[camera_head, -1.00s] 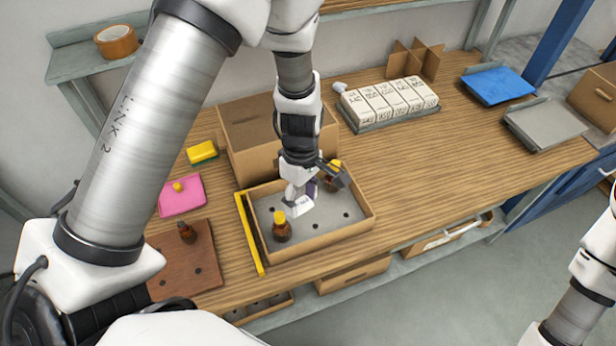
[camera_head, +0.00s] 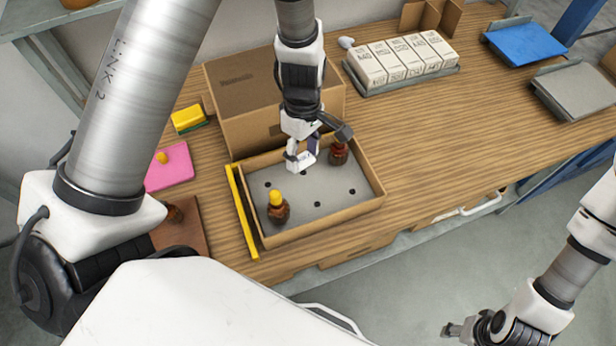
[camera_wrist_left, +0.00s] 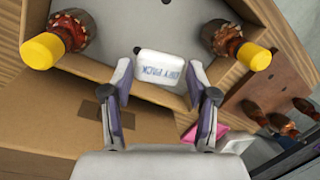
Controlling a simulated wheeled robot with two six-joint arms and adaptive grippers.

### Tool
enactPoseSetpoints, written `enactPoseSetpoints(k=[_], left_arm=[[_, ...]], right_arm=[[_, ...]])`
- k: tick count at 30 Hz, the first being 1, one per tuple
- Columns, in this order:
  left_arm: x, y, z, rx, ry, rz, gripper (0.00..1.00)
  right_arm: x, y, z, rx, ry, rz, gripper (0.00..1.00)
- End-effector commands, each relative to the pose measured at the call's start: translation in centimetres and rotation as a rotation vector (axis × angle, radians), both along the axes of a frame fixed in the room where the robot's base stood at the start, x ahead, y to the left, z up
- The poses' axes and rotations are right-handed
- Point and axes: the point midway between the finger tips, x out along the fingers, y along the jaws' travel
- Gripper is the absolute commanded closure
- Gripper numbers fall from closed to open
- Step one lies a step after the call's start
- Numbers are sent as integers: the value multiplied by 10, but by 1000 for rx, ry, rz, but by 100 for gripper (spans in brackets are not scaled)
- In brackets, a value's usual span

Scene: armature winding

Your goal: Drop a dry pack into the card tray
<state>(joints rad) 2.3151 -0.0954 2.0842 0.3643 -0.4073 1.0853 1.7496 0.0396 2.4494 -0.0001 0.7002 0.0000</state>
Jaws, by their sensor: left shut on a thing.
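The dry pack (camera_head: 301,161) is a small white packet with blue lettering. It reads "DRY PACK" in the left wrist view (camera_wrist_left: 160,69). My left gripper (camera_head: 312,152) is shut on it, with a finger on either side in the left wrist view (camera_wrist_left: 160,80). The card tray (camera_head: 366,208) is a shallow brown box with a grey holed floor. The pack is over the tray's back part; I cannot tell its height above the floor. My right gripper (camera_head: 462,330) is at the lower right, away from the bench; its fingers are too small to judge.
A closed carton (camera_head: 235,100) stands behind the tray. A yellow strip (camera_head: 240,210) lies along its left side. The bench right of the tray is clear.

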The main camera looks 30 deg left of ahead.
Motion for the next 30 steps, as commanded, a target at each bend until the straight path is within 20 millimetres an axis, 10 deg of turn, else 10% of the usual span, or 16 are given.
enactPoseSetpoints(k=[3, 6, 19, 30], left_arm=[[0, 0, 2, 0, 0, 0, 55], [0, 0, 2, 0, 0, 0, 13], [3, 1, 10, -1, -4, -2, 12], [18, 7, 93, -1, -4, -1, 12]], right_arm=[[0, 0, 2, 0, 0, -1, 47], [0, 0, 2, 0, 1, -1, 47], [0, 0, 2, 0, 0, -1, 47], [0, 0, 2, 0, 0, 0, 47]])
